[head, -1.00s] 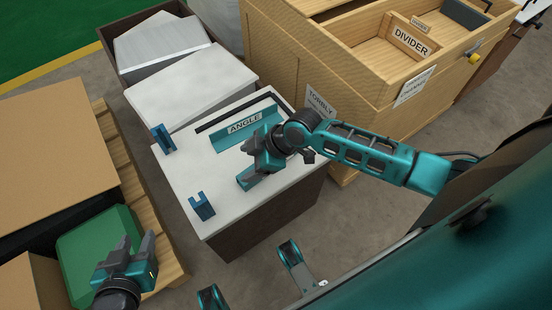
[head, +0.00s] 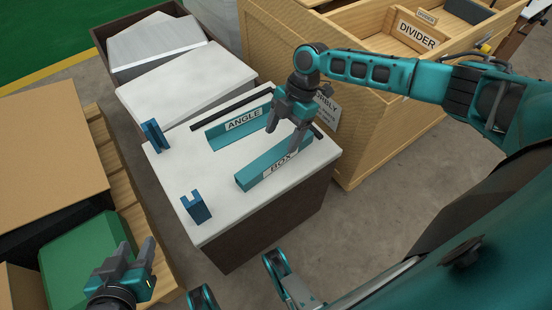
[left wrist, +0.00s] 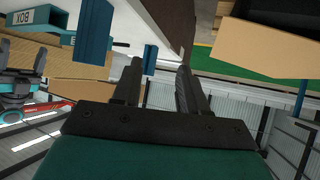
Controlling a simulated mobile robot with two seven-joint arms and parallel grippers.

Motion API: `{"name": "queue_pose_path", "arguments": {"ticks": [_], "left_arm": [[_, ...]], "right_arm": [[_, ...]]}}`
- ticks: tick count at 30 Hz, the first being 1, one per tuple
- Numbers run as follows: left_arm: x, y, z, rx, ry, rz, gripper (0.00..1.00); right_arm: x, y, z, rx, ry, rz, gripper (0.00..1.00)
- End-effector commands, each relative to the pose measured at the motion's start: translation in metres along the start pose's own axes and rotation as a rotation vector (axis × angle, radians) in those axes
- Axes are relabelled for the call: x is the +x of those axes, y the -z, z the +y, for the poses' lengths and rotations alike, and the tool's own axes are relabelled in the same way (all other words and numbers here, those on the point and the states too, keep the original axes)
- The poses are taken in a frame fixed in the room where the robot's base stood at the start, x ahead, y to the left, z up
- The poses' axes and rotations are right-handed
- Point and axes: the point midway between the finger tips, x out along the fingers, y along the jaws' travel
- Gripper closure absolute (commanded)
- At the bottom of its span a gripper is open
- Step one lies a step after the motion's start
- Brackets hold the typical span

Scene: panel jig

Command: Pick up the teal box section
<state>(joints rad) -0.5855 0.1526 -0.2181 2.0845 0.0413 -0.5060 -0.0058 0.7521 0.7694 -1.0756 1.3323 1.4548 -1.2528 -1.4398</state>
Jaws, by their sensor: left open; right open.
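The teal box section (head: 254,176), labelled BOX, lies on the white-topped bench near its front right edge. Its end also shows at the upper left of the left wrist view (left wrist: 38,17). My right gripper (head: 285,139) is open and empty, pointing down above the bench between the box section and the teal angle piece (head: 215,138); one finger overlaps the far part of the box in the picture. I cannot tell the exact height gap. My left gripper (head: 137,246) is open and empty at the lower left, over the green thing; its fingers show in the left wrist view (left wrist: 158,72).
Two blue brackets (head: 152,136) (head: 196,208) stand on the left side of the bench top (head: 220,205). A black strip lies behind the angle. A wooden crate (head: 375,140) with a divider stands close on the right. Cardboard boxes (head: 45,140) and a pallet are at left.

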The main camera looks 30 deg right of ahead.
Motion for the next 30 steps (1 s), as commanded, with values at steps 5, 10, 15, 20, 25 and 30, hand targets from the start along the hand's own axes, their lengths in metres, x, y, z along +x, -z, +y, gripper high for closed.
{"name": "queue_pose_path", "arguments": {"ticks": [5,10,15,20,25,30], "left_arm": [[0.001,0.002,0.003,-0.005,-0.006,0.009,0.57],[0.004,0.000,0.005,-0.012,-0.008,0.010,0.57],[0.009,-0.011,0.007,-0.014,-0.015,-0.004,0.57],[0.010,-0.007,0.009,-0.013,-0.022,0.003,0.57],[0.009,-0.002,0.010,-0.011,-0.024,0.009,0.57],[0.009,-0.003,0.010,-0.011,-0.023,0.009,0.57]], "right_arm": [[0.020,-0.001,0.000,0.001,-0.001,-0.001,0.28],[0.030,-0.002,0.000,0.001,-0.001,-0.001,0.28],[0.056,-0.006,0.000,0.000,0.000,-0.001,0.28],[0.073,-0.005,0.000,0.001,-0.002,0.000,0.28],[0.073,-0.005,0.000,0.002,-0.003,-0.001,0.28],[0.073,-0.005,0.000,0.002,-0.002,-0.001,0.39]]}}
